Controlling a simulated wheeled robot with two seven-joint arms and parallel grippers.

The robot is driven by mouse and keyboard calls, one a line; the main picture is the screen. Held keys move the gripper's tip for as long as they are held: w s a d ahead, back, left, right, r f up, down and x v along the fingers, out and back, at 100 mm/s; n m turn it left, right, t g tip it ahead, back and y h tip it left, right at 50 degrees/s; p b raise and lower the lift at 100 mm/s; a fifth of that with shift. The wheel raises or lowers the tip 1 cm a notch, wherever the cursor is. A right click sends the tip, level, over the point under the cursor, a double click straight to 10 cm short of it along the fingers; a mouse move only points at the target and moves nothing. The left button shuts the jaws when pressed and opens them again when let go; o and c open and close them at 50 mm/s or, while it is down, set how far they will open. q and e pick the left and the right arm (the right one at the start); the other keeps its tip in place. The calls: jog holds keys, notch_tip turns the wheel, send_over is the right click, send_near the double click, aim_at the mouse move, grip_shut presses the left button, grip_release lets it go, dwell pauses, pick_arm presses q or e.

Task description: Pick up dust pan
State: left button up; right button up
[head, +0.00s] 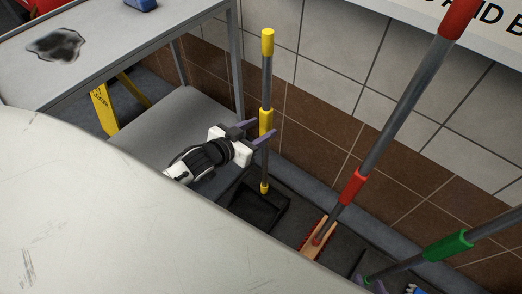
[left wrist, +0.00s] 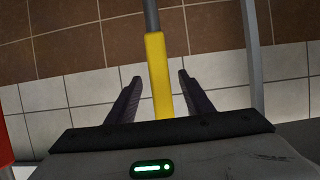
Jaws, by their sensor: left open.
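The dust pan (head: 260,212) is black and stands on the floor by the wall. Its upright grey pole has a yellow top and a yellow middle grip (head: 266,122). My left gripper (head: 262,130) is open at that grip. In the left wrist view the yellow grip (left wrist: 159,72) runs between the two purple fingers of my left gripper (left wrist: 159,80), with a gap on each side. Purple tips, seemingly of my right gripper (head: 376,286), show at the bottom edge; the rest is hidden, so its state is unclear.
A red-handled broom (head: 390,115) and a green-gripped pole (head: 447,246) lean to the right of the dust pan. A grey metal table (head: 110,50) with a lower shelf (head: 185,115) stands at left. A yellow sign (head: 103,108) is behind it. The tiled wall is close behind the pole.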

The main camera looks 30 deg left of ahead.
pick_arm(q)
jog(key=shift+x, duration=1.05)
jog(key=shift+c, duration=0.2)
jog(key=c, duration=1.1)
jog(key=shift+r, duration=0.15)
grip_shut()
